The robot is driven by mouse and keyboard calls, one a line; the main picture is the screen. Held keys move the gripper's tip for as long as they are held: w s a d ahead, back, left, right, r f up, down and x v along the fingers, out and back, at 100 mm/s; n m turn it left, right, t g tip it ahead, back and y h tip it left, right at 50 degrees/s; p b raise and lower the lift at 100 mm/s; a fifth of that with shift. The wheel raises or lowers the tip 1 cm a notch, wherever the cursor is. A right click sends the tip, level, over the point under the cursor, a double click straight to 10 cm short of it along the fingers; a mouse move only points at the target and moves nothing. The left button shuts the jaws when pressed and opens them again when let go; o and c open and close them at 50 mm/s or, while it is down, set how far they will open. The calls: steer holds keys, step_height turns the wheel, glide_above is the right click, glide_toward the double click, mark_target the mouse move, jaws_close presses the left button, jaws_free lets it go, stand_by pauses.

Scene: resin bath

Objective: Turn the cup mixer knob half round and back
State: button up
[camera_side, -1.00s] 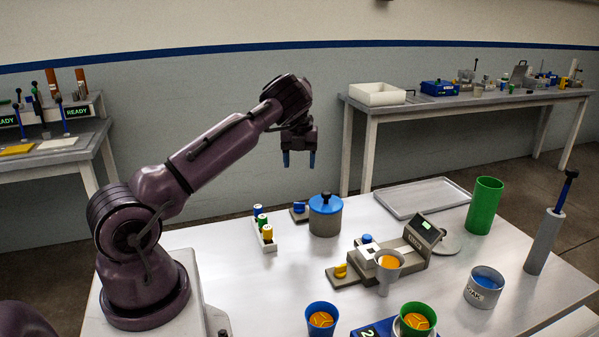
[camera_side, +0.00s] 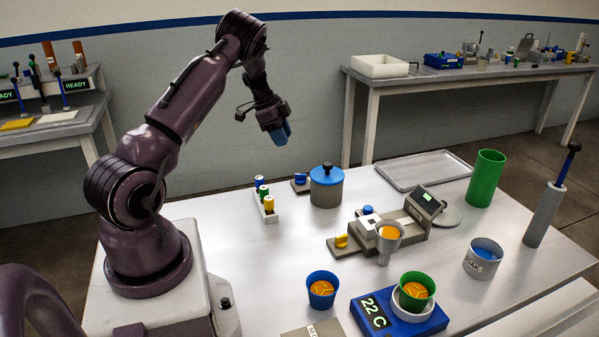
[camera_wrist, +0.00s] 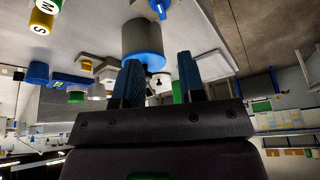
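A yellow knob (camera_side: 341,241) sits on the low grey base plate at the left end of a grey machine (camera_side: 413,228) with a small display. A grey cup with orange contents (camera_side: 389,238) is at that machine's front. A blue knob (camera_side: 301,178) sits on a small grey base beside a blue-lidded grey pot (camera_side: 327,190). I cannot tell which knob is the cup mixer's. My gripper (camera_side: 282,132) is high above the table's back left, tilted, apart from everything. In the wrist view its two blue fingers (camera_wrist: 158,75) are apart and empty, with the pot (camera_wrist: 141,35) beyond them.
A rack with several coloured bottles (camera_side: 265,206) stands left of the pot. A blue cup (camera_side: 322,289), a green cup (camera_side: 417,284) on a blue 22 C unit (camera_side: 376,312), a green cylinder (camera_side: 485,178) and an empty tray (camera_side: 440,161) are around.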

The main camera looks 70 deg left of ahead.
mark_target(301, 178)
steer(key=shift+n, duration=0.6)
steer(key=x, duration=1.3)
steer(key=shift+a, duration=0.15)
steer(key=c, duration=0.5)
